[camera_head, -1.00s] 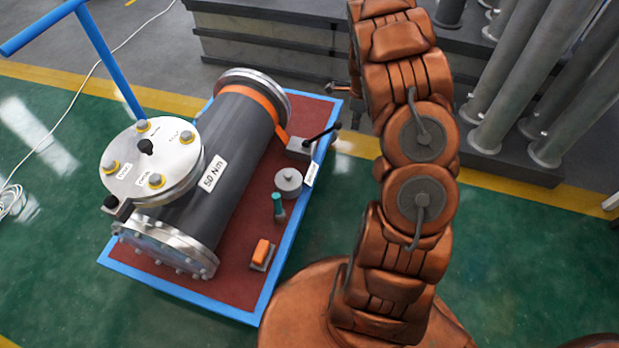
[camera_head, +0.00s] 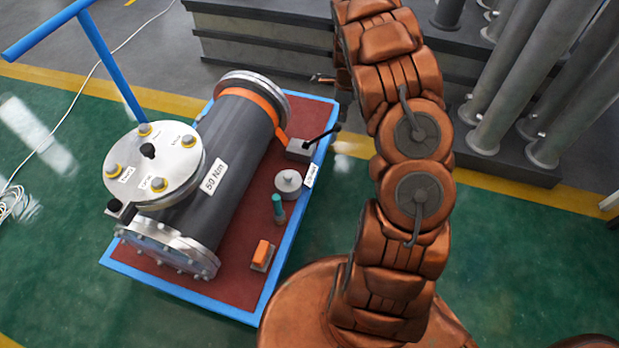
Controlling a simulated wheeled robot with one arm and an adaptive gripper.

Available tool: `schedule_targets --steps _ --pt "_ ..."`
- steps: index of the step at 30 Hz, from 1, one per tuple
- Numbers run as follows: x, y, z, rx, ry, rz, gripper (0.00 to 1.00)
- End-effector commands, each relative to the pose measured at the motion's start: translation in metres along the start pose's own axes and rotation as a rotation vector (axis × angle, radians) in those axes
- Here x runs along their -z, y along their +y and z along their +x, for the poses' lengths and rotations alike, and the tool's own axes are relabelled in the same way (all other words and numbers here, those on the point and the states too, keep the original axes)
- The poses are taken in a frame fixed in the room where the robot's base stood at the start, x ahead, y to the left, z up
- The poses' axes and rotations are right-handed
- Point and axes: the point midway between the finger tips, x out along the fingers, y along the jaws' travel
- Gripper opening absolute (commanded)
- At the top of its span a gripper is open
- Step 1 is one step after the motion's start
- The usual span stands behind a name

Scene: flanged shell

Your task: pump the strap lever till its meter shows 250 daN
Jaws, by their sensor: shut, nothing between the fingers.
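The strap lever (camera_head: 324,133) is a black handle rising to the upper right from a grey ratchet block (camera_head: 299,150) on the cart's right side. An orange strap (camera_head: 258,107) runs over the dark shell from this block. A small white plate (camera_head: 311,176) on the blue edge beside the block may be the meter; its text is too small to read. My gripper (camera_head: 322,78) shows only as a small tip left of my arm, above and apart from the lever. It is shut and empty; the rest is hidden behind my arm.
The flanged shell (camera_head: 190,215) lies on a red-topped cart with a blue frame and handle (camera_head: 105,55). A grey knob (camera_head: 288,181), a teal-topped tool (camera_head: 278,205) and an orange block (camera_head: 262,252) sit beside it. Grey pipes (camera_head: 530,75) stand at right.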

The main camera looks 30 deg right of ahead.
Motion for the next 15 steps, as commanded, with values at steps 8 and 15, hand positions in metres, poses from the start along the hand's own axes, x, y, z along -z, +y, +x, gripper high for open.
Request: schedule_targets --steps 8,15 --pt "-0.0034 0.0006 -0.0012 -0.001 0.000 0.000 0.00" --pt "-0.0024 0.0010 0.0036 -0.002 0.000 0.000 0.00"
